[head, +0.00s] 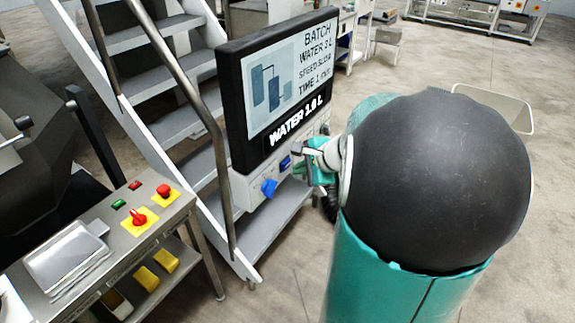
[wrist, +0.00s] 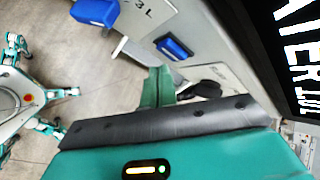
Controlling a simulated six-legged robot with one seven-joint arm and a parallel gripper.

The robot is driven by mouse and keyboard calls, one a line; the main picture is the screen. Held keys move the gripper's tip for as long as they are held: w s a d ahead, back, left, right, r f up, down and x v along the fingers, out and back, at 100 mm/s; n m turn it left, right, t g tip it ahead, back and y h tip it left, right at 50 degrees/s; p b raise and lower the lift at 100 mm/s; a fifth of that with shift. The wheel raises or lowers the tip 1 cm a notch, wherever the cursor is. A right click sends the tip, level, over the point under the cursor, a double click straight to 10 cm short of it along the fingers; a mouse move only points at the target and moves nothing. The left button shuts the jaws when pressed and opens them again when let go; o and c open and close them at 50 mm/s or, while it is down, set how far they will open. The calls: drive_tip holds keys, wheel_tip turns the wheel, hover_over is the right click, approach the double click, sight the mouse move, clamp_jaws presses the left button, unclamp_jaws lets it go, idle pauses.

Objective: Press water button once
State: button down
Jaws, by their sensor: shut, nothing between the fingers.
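The control panel (head: 243,192) is a light strip under the large display (head: 290,80). It carries a blue knob (head: 268,187) and, to its right, a blue push button (head: 285,162). In the wrist view the blue button (wrist: 173,47) sits in a dark frame, with the blue knob (wrist: 95,12) and a "3 L" mark to its left. No label reading water is legible beside the button. My gripper (wrist: 158,85) is shut and empty, close to the panel just below the button in the wrist view; contact cannot be told. The display's bottom line reads "WATER 1.0 L".
A metal staircase (head: 185,125) with a handrail stands behind and left of the panel. A steel console (head: 110,250) with red, green and yellow-backed controls is at lower left. A dark oval part (wrist: 208,73) is on the panel near my fingers. Open floor lies right.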

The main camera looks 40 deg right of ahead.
drive_tip(key=s, duration=0.1)
drive_tip(key=s+d, duration=0.1)
drive_tip(key=s, duration=0.2)
drive_tip(key=shift+s+d, duration=0.35)
drive_tip(key=shift+s, duration=0.05)
idle(0.9)
drive_tip(key=s+a+r+n+g+y, duration=0.1)
drive_tip(key=a+r+n+g, duration=0.1)
drive_tip(key=a+n, duration=0.55)
drive_tip(key=a+r+n+g, duration=0.1)
drive_tip(key=a+r+n, duration=0.25)
drive_tip(key=a, duration=0.75)
drive_tip(key=s+a+r+n+h, duration=0.2)
drive_tip(key=s+a+n, duration=0.5)
drive_tip(key=a+n, duration=0.2)
drive_tip(key=shift+s+r+n, duration=0.3)
drive_tip(key=shift+r+n, duration=0.05)
drive_tip(key=shift+n, duration=0.75)
drive_tip(key=shift+d, duration=0.1)
